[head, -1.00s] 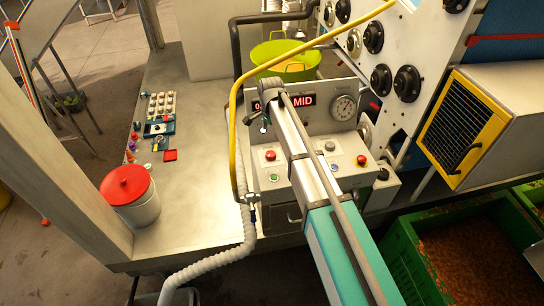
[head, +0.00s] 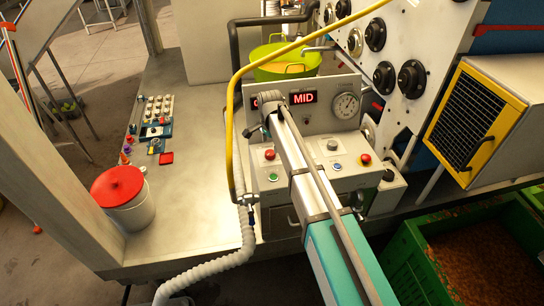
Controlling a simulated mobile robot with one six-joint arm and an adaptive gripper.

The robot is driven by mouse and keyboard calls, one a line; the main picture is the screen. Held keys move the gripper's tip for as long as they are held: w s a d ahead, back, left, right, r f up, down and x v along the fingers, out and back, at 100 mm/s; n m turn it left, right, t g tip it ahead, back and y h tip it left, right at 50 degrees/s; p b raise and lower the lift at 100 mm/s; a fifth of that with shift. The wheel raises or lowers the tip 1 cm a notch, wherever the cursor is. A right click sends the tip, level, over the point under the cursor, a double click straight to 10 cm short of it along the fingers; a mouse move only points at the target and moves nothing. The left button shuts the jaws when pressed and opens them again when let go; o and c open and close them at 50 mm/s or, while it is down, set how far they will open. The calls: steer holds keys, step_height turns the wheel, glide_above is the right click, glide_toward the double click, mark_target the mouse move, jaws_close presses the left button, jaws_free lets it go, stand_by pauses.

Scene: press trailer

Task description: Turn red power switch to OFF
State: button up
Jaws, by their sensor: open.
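A grey control box (head: 318,195) stands on the bench in the middle of the head view. Its sloped face has a red button (head: 269,155) at left, and a red knob on a yellow base (head: 366,159) at right. The frames do not show which is the power switch, and no OFF mark is readable. My arm reaches across the box from the lower right. My gripper (head: 258,130) is small and dark at the arm's far end, open, in front of the box's upper left. It is apart from both red controls as far as I can tell.
A red display reads MID (head: 303,98) beside a dial gauge (head: 346,105). A yellow hose (head: 232,120) and a white corrugated hose (head: 245,235) run left of the box. A red-lidded pot (head: 122,198) stands on the bench. Green crates (head: 410,250) stand at lower right.

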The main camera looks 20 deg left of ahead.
mark_target(271, 152)
steer(key=shift+f+b, duration=1.5)
steer(key=shift+f, duration=0.3)
steer(key=c, duration=1.1)
steer(key=shift+d, duration=0.15)
steer(key=shift+c, duration=0.2)
